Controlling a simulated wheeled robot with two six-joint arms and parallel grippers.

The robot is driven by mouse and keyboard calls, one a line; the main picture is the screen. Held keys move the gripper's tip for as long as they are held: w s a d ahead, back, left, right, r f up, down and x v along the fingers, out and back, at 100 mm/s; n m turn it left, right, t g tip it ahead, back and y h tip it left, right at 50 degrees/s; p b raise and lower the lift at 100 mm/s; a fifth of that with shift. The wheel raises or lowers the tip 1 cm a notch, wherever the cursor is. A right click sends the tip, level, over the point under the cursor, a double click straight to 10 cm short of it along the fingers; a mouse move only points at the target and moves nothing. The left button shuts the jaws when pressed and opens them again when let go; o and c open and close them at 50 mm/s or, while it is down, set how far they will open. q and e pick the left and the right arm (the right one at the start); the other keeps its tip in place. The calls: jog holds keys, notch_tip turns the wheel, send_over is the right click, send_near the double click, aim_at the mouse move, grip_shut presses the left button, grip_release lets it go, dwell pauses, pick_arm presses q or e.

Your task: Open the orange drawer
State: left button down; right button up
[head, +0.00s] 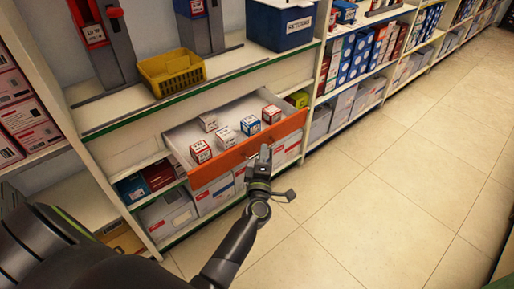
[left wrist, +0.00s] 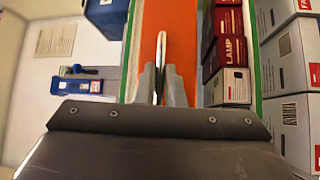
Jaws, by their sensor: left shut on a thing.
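The orange drawer (head: 222,183) stands pulled out from the shelf unit in the head view, with its light interior exposed and several small red, blue and white boxes inside. In the left wrist view its orange front (left wrist: 184,25) fills the upper middle. My left gripper (head: 263,155) is at the middle of that front. In the left wrist view the gripper's fingers (left wrist: 160,82) are shut on the drawer's thin metal handle (left wrist: 161,48). The handle is mostly hidden by the gripper in the head view. My right gripper is not in view.
A yellow basket (head: 171,73) and a dark blue box (head: 281,24) stand on the shelf above the drawer. Cartons (head: 167,214) fill the shelf below. More stocked shelves run to the right. The tiled floor (head: 375,180) in front is clear.

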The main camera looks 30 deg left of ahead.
pick_arm(q)
jog(key=shift+s+d, duration=0.25)
jog(key=shift+d, duration=0.3)
jog(key=c, duration=1.5)
grip_release()
jog(key=shift+f, duration=0.1)
